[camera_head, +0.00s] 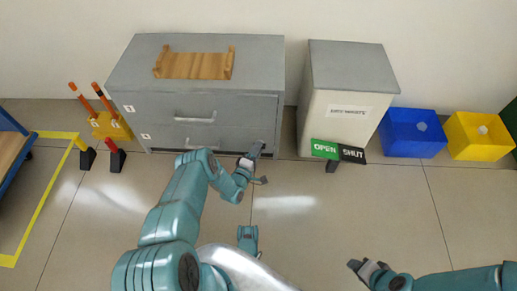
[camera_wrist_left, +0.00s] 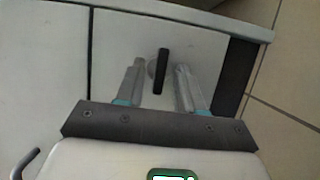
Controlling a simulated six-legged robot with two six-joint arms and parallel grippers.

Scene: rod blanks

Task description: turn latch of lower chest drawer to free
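The grey drawer chest (camera_head: 122,75) stands against the wall, its lower drawer (camera_head: 166,138) shut below the upper one. In the left wrist view, the latch (camera_wrist_left: 160,72) is a dark bar on a round base, running nearly up and down the picture. My left gripper (camera_head: 256,163) is at the lower drawer's right end. In the left wrist view its two fingers are open, one on each side of the latch, with a gap on the right; contact on the left is unclear. In the head view the gripper hides the latch. My right gripper (camera_head: 367,267) hangs over the floor, away from the chest.
A wooden tray (camera_head: 195,66) lies on the chest. A pale bin (camera_head: 334,123) with a grey lid and an OPEN/SHUT sign (camera_head: 338,151) stands to its right. Blue (camera_head: 412,134) and yellow (camera_head: 479,137) boxes stand farther right.

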